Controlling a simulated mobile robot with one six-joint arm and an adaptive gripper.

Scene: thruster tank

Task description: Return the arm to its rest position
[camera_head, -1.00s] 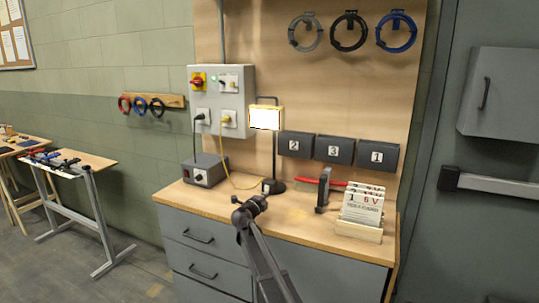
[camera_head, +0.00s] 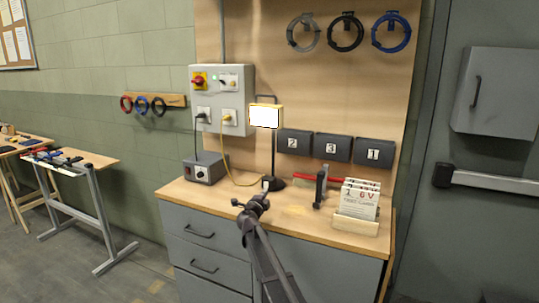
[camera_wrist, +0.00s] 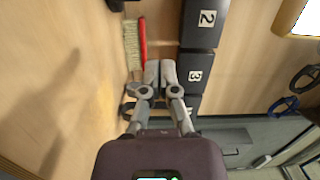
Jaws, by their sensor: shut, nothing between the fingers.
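My arm reaches up from the bottom of the head view, in front of the wooden bench top. My gripper (camera_head: 266,186) is at its end, seen small over the bench near the foot of the lamp stand. In the wrist view, my gripper (camera_wrist: 159,72) shows its two grey fingers close together with nothing between them. Beyond them lie a brush with a red handle (camera_wrist: 143,38) and the dark numbered bins (camera_wrist: 196,70).
The bench (camera_head: 185,193) bears a grey box (camera_head: 204,168), a lit lamp (camera_head: 266,116), a dark upright clamp-like tool (camera_head: 320,188) and a card holder (camera_head: 355,225). Numbered bins (camera_head: 331,147) hang behind. A side table (camera_head: 95,160) stands left. Floor left of the bench is clear.

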